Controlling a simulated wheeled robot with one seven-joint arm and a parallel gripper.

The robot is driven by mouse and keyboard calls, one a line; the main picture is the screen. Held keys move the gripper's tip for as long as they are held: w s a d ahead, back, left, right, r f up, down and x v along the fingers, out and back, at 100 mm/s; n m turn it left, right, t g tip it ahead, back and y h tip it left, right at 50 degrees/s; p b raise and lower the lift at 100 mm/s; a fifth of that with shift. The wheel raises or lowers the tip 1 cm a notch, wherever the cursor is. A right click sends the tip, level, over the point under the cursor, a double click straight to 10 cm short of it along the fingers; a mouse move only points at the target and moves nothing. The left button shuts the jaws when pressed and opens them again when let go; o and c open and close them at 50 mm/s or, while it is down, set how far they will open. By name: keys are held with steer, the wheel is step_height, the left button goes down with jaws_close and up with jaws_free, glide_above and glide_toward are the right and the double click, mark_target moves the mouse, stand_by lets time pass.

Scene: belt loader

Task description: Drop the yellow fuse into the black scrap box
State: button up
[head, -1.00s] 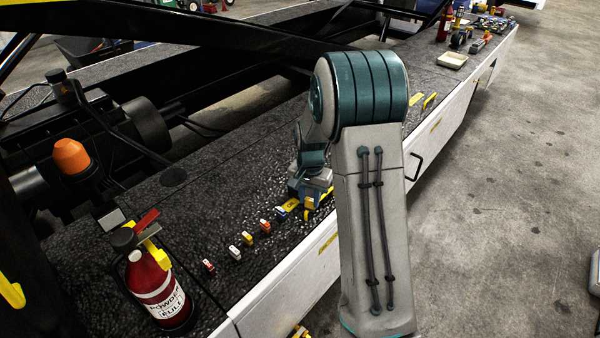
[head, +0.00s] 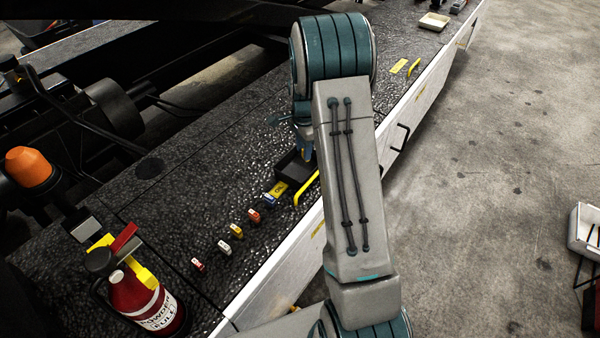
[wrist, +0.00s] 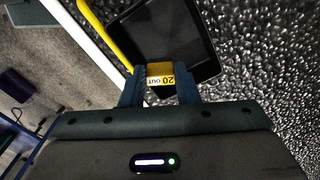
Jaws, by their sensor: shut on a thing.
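My gripper (wrist: 159,84) is shut on the yellow fuse (wrist: 159,72), which shows a white strip with "20" on it. The black scrap box (wrist: 185,20) is an open, shallow dark tray beyond the fingertips in the wrist view. The fuse overlaps the box's near part in that view; its height above the box is unclear. In the head view the box (head: 290,172) stands on the dark textured deck, partly behind my arm. My gripper (head: 304,148) shows there only as a bit of blue; the fuse is hidden.
A yellow label (head: 280,189) and a yellow rail (head: 306,188) are beside the box. A red extinguisher-like bottle (head: 135,297) stands at lower left.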

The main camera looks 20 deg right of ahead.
step_height(320, 180, down, 2)
steer(key=shift+b, duration=0.35)
steer(key=shift+d, duration=0.1)
steer(key=o, duration=1)
steer(key=shift+r, duration=0.1)
step_height(320, 180, up, 14)
steer(key=b, duration=0.1)
